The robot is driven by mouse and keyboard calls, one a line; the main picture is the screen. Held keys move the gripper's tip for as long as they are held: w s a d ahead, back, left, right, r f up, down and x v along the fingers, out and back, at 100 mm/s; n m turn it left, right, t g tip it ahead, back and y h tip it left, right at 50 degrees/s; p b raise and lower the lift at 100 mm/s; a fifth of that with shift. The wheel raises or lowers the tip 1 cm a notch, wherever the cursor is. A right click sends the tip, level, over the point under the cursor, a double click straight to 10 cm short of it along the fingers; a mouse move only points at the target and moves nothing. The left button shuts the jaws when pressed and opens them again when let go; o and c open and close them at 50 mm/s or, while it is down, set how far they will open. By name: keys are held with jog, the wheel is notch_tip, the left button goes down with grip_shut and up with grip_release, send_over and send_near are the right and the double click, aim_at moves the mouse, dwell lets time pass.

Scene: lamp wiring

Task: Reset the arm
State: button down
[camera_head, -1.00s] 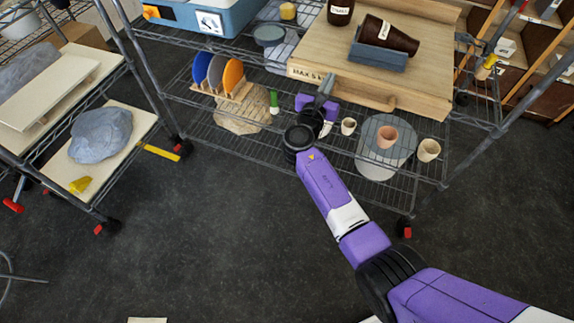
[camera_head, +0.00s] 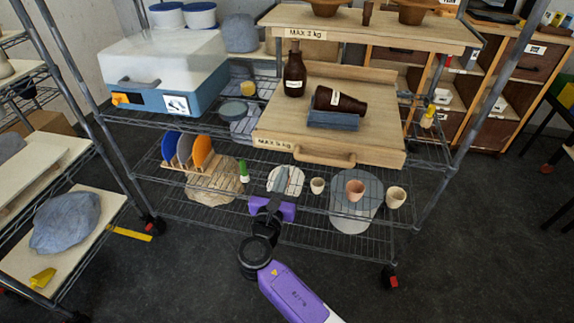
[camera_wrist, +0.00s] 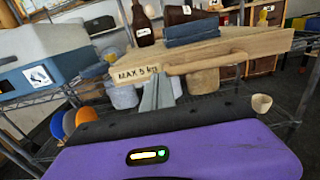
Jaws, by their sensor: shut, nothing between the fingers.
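My purple arm reaches up from the bottom of the head view. My gripper (camera_head: 272,203) is at the front edge of the wire rack, in front of the lower shelf. It is shut and empty. In the wrist view the shut gray fingers (camera_wrist: 157,92) point toward the wooden board marked "MAX 5 kg" (camera_wrist: 215,52). The fingertips appear in front of and below the board's front edge; whether they touch anything is hard to tell.
The wire rack (camera_head: 340,244) holds a dish rack of colored plates (camera_head: 184,150), a green-capped item (camera_head: 243,170) and small cups (camera_head: 355,188). The floor in front is clear.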

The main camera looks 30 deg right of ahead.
jog(key=shift+s+a, duration=0.5)
jog(key=shift+s, duration=0.05)
